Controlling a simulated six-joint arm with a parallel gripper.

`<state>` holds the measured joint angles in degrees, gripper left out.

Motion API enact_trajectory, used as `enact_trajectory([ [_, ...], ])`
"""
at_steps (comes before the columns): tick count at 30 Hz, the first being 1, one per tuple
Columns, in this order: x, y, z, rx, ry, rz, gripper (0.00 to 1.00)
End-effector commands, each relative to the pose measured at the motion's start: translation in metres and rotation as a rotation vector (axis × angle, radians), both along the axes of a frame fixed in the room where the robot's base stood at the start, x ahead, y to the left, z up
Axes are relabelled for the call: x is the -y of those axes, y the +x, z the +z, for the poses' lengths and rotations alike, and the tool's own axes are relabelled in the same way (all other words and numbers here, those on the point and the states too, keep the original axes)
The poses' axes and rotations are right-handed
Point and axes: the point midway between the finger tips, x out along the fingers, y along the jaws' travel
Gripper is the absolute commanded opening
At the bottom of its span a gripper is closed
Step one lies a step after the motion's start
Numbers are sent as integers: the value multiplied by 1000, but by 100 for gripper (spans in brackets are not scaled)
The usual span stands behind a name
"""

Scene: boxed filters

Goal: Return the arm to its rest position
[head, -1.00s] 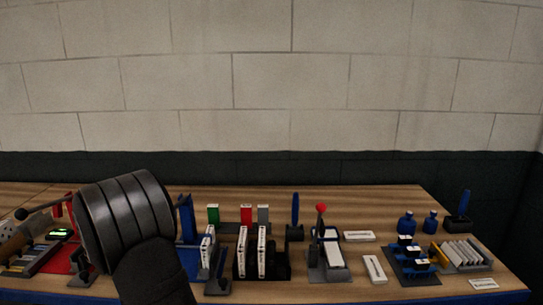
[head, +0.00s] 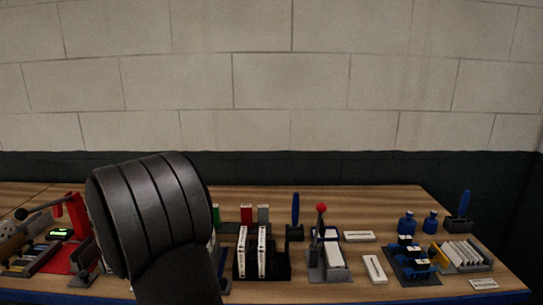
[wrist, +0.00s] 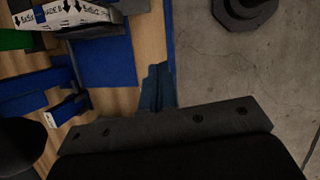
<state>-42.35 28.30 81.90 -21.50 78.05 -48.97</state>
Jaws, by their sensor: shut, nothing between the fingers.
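My arm's dark, ribbed link (head: 150,215) rises in front of the left half of the bench in the head view and hides part of it. My gripper is hidden in that view. In the wrist view my gripper (wrist: 157,72) points down past the bench edge, its narrow fingers together with nothing between them. Its dark mounting bar (wrist: 165,128) spans the bottom of the picture. The fingers appear apart from the bench items. A white labelled filter box (wrist: 75,15) shows at the upper left of the wrist view.
The bench carries white boxes in a black rack (head: 262,252), a red-knobbed press (head: 321,235), blue bottles (head: 407,223) and a tray of white packs (head: 462,252). A red stand (head: 76,215) is at left. Bare concrete floor (wrist: 235,75) lies right of the bench edge.

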Motion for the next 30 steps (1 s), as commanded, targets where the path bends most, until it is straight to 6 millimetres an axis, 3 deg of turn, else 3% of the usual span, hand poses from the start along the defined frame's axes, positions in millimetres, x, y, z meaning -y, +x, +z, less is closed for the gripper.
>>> enact_trajectory([
  [15, 52, 3, 24, 51, 393, -399, 0],
  [30, 64, 4, 32, 73, 505, -522, 0],
])
